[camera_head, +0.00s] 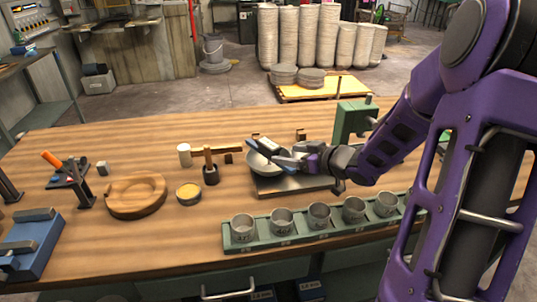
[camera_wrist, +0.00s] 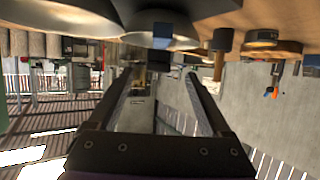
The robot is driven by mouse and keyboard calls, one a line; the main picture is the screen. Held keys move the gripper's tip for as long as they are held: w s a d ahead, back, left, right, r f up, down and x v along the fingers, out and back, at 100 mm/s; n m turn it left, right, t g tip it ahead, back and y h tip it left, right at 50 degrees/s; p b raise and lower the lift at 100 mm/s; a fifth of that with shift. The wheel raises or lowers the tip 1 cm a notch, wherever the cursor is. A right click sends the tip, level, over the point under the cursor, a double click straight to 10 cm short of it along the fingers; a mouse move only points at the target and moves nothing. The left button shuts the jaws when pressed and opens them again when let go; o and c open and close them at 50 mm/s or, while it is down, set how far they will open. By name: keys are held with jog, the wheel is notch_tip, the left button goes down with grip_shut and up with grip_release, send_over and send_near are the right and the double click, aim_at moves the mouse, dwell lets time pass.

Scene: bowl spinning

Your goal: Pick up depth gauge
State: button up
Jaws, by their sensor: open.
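My gripper (camera_head: 268,149) is over the grey bowl (camera_head: 259,165) near the middle of the bench, with its two fingers spread apart. In the wrist view, which looks upside down, the open fingers (camera_wrist: 158,77) have nothing between them. A small blue piece with a dark block (camera_wrist: 161,57) shows just past the fingertips, against the bowl's rim; it may be the depth gauge, but I cannot tell for sure. In the head view my gripper hides most of that spot. The bowl sits on a dark flat base (camera_head: 295,186).
A green rack with several metal cups (camera_head: 319,215) runs along the front edge. A wooden ring dish (camera_head: 136,195), a yellow-topped tin (camera_head: 188,194), a dark holder with a wooden handle (camera_head: 210,172) and a mallet (camera_head: 185,155) stand left. A green machine part (camera_head: 354,121) is behind right.

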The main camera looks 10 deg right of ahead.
aim_at(269, 148)
jog(key=x, duration=0.3)
jog(key=b+x, duration=0.1)
jog(key=x, duration=0.5)
jog(key=shift+w+a+r, duration=0.15)
jog(key=shift+w, duration=0.25)
jog(key=shift+r, duration=0.1)
grip_shut()
